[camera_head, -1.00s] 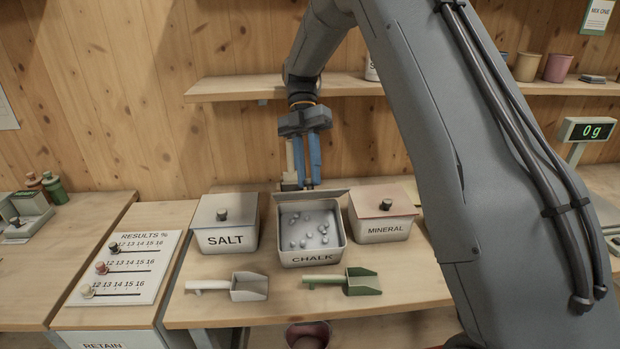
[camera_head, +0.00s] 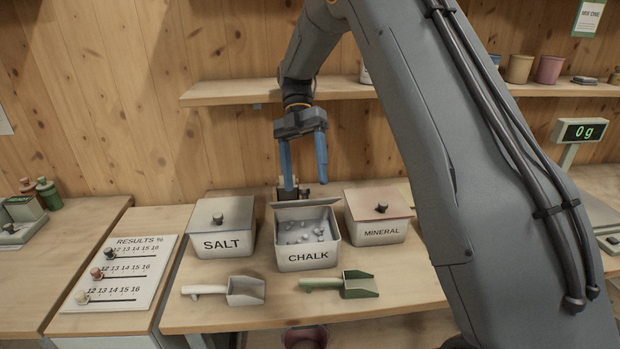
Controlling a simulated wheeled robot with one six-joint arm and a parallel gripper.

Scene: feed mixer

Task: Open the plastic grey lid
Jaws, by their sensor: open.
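The chalk bin (camera_head: 308,258) is an open, light grey box with pale lumps inside. Its grey lid (camera_head: 306,203) is raised at the bin's back edge and shows nearly edge-on as a thin strip. My gripper (camera_head: 305,184) points down just behind and above that lid, with its two blue fingers spread apart and nothing between them. Whether a fingertip touches the lid cannot be told. The salt bin (camera_head: 222,243) to the left is covered by a grey lid (camera_head: 224,212) with a black knob.
The mineral bin (camera_head: 381,232), with a reddish lid, stands to the right. A white scoop (camera_head: 243,290) and a green scoop (camera_head: 353,285) lie in front of the bins. A wooden shelf (camera_head: 230,93) is above. My arm blocks the right side of the view.

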